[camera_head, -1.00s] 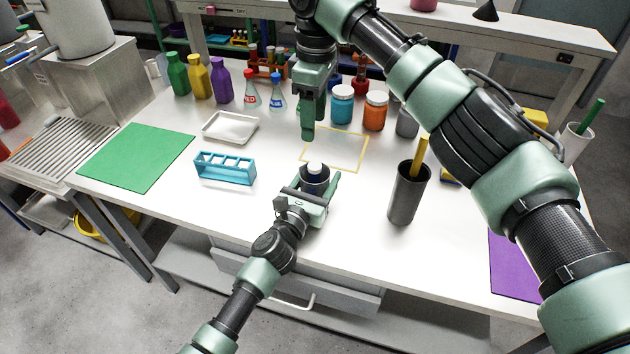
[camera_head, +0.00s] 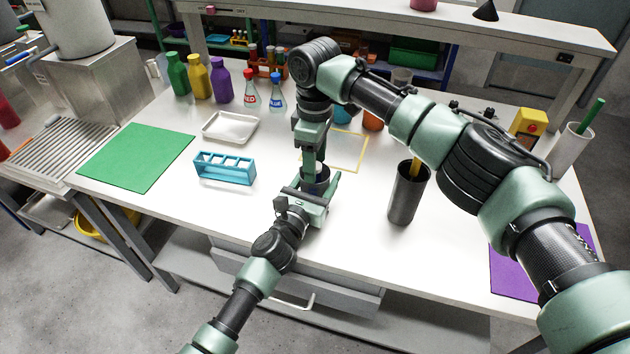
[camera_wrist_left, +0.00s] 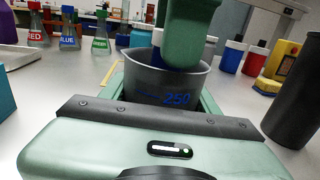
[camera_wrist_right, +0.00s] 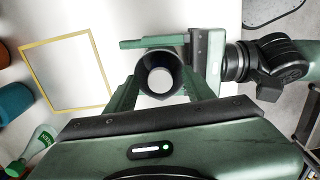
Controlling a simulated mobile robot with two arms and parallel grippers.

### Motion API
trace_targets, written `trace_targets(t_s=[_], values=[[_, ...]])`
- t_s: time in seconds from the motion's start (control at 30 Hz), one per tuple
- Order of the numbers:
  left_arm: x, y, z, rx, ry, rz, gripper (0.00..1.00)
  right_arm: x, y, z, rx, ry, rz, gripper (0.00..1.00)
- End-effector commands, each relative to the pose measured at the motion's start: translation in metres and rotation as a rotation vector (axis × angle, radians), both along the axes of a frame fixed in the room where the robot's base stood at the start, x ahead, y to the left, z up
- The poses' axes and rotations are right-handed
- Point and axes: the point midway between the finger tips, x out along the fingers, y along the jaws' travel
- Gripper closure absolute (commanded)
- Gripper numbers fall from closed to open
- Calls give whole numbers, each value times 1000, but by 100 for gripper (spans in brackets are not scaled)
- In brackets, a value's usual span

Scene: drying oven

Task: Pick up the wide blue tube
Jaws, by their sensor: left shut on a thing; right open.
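A dark grey beaker (camera_wrist_left: 165,85) with a blue "250" mark is between the fingers of my left gripper (camera_head: 313,190), which is shut on it. The right wrist view shows the beaker (camera_wrist_right: 160,72) from above, as a dark ring with a pale round middle. My right gripper (camera_head: 316,166) is open and points down right over the beaker. In the left wrist view its finger (camera_wrist_left: 188,35) overlaps the beaker's mouth; I cannot tell whether it is inside. I cannot make out a wide blue tube. The blue rack (camera_head: 225,168) looks empty.
A dark cylinder (camera_head: 405,195) with a yellow stick stands right of the beaker. A yellow-outlined square (camera_head: 352,152) lies behind it. A white tray (camera_head: 230,128), a green mat (camera_head: 135,157) and several bottles are to the left and back. The front of the table is clear.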

Motion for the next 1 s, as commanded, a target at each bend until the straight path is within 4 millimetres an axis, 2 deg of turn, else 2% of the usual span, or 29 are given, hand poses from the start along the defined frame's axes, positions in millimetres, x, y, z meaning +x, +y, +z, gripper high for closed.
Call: trace_targets(t_s=[0.23, 0.27, 0.4, 0.43, 0.47, 0.8, 0.87, 1.0], values=[[0, 0, -1, 0, 1, 0, 78, 0, 0, -3, 0, 0, 0, 47], [0, 0, -1, 0, 1, 0, 78, 0, 0, -3, 0, 0, 0, 50], [0, 0, -1, 0, 1, 0, 78, 0, 0, -3, 0, 0, 0, 89], [0, 0, -1, 0, 1, 0, 78, 0, 0, -3, 0, 0, 0, 97], [0, 0, -1, 0, 1, 0, 78, 0, 0, -3, 0, 0, 0, 100], [0, 0, -1, 0, 1, 1, 78, 0, 0, 0, 1, 0, 0, 100], [0, 0, -1, 0, 1, 1, 78, 0, 0, 5, 1, -1, 1, 100], [0, 0, -1, 0, 1, 1, 78, 0, 1, 29, 1, -3, 1, 100]])
